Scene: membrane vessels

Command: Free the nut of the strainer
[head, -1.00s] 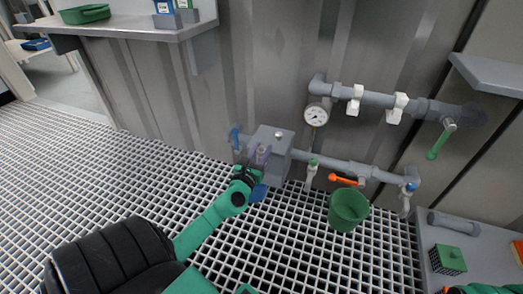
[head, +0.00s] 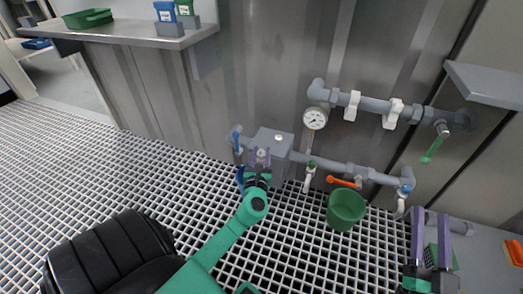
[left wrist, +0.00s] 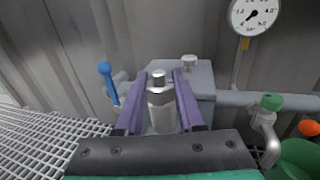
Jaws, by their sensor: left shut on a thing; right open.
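The strainer seems to be the grey block-shaped body (head: 270,143) on the lower wall pipe. It also shows behind the fingers in the left wrist view (left wrist: 203,80). My left gripper (head: 261,158) is at its front. In the left wrist view its purple fingers stand either side of a grey stepped cylinder (left wrist: 160,104), apparently the nut, and are shut on it. The cylinder stands upright; its lower end is hidden by the gripper. My right gripper (head: 430,222) is open and empty at the lower right, over the grey bench, well away from the strainer.
A blue lever (left wrist: 106,78) is close left of the strainer. A gauge (head: 315,118), an orange lever (head: 343,182) and a green bucket (head: 346,209) are to its right. A blue rounded thing (head: 240,178) shows beside my left gripper. The grating floor (head: 150,185) is clear at left.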

